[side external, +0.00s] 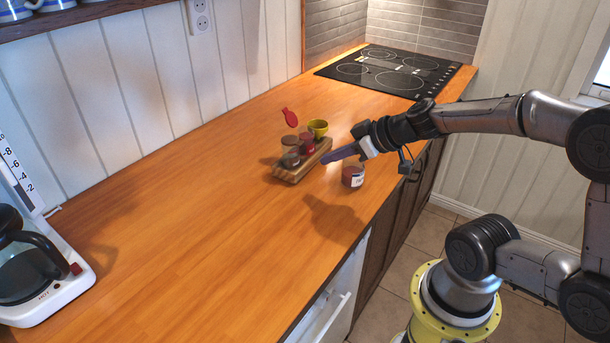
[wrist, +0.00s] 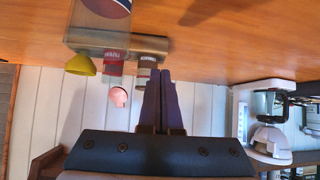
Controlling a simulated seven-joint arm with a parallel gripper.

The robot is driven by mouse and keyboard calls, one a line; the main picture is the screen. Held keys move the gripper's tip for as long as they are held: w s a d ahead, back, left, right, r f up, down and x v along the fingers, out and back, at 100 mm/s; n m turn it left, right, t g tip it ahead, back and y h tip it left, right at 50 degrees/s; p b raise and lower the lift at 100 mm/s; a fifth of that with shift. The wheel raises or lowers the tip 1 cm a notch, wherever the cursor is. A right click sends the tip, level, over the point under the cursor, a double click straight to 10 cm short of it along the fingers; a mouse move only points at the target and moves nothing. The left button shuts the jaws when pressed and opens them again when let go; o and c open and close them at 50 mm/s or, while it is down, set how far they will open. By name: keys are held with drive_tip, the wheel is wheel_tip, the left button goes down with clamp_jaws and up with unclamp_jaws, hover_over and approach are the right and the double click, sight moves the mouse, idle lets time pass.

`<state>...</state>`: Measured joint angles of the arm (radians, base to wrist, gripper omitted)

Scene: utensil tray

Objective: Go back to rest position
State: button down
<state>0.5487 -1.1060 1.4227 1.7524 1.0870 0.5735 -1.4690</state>
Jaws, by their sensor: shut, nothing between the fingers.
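My gripper (side external: 326,160) reaches in from the right above the counter, with its dark bluish fingers together and nothing between them. In the wrist view the gripper (wrist: 160,78) shows as two fingers side by side. The fingertips appear close to the right end of a wooden holder (side external: 290,177) with small jars in it; I cannot tell if they touch it. A red utensil head (side external: 290,117) stands up behind the jars; it shows pinkish in the wrist view (wrist: 118,97).
A yellow cup (side external: 318,128) sits at the holder's far end. A glass jar (side external: 353,175) with red contents stands below my gripper, near the counter edge. A coffee maker (side external: 40,265) is at left and a cooktop (side external: 390,72) at the back.

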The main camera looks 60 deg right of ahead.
drive_tip(key=s+a+r+n+g+y, duration=0.2)
drive_tip(key=s+a+r+n, duration=0.35)
drive_tip(key=a+r, duration=0.5)
drive_tip(key=s+d+f+m+g+h, duration=0.1)
drive_tip(key=s+m, duration=0.2)
drive_tip(key=s, duration=0.2)
drive_tip(key=s+d+f+m+g+h, duration=0.1)
drive_tip(key=s+f+m+h, duration=0.1)
drive_tip(key=s+m, duration=0.2)
drive_tip(key=shift+s+d+g, duration=0.3)
drive_tip(key=shift+s, duration=0.9)
